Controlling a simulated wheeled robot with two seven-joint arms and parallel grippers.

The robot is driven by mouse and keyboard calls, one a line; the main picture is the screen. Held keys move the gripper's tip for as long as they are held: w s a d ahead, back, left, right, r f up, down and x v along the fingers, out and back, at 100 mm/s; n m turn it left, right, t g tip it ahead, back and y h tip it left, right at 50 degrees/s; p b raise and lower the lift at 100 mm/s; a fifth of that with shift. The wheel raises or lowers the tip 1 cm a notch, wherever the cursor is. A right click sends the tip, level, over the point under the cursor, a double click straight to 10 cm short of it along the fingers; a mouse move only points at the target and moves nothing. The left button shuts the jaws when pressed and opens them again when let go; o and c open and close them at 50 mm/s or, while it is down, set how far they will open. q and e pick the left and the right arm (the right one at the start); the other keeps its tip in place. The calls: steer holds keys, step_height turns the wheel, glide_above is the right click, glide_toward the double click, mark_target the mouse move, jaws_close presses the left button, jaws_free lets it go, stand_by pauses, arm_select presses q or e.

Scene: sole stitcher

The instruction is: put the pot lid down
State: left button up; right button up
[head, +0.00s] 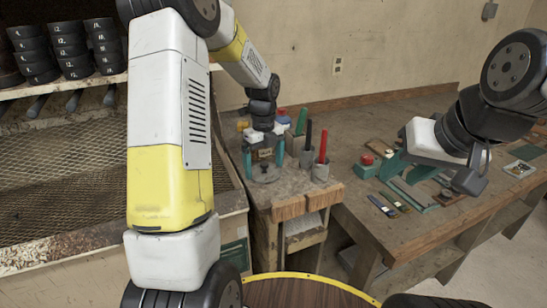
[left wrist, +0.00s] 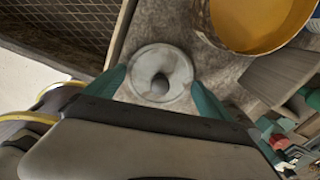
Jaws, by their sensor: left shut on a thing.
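The pot lid (head: 264,174) is a small grey round disc low between the teal fingers of my left gripper (head: 263,165), over the small wooden bench. In the left wrist view the lid (left wrist: 147,62) is a pale mottled disc with a dark round knob (left wrist: 160,83) in its middle. My left gripper (left wrist: 160,90) is shut on the lid, one finger on each side. I cannot tell whether the lid touches the bench top.
A round container with a yellow inside (left wrist: 262,22) stands beside the lid. Cups with a red-handled tool (head: 323,147) and a black-handled tool (head: 308,135) stand to the right. Small tools (head: 382,206) lie on the right workbench. A mesh-lined tray (head: 60,160) is at left.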

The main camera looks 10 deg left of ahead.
mark_target(264, 163)
arm_select(q)
steer(key=shift+f, duration=0.15)
steer(key=o, duration=1)
step_height(264, 163, up, 12)
steer(key=s+d+r+n+t+h, duration=0.1)
steer(key=s+r+n+t, duration=0.2)
steer(key=s+n, duration=0.9)
steer(key=s+d+r+n+t+h, duration=0.1)
steer(key=s+r+n+t, duration=0.2)
steer(key=s+n, duration=0.9)
steer(key=shift+s+r+n, duration=0.15)
steer(key=shift+r+n, duration=0.2)
steer(key=shift+n, duration=0.65)
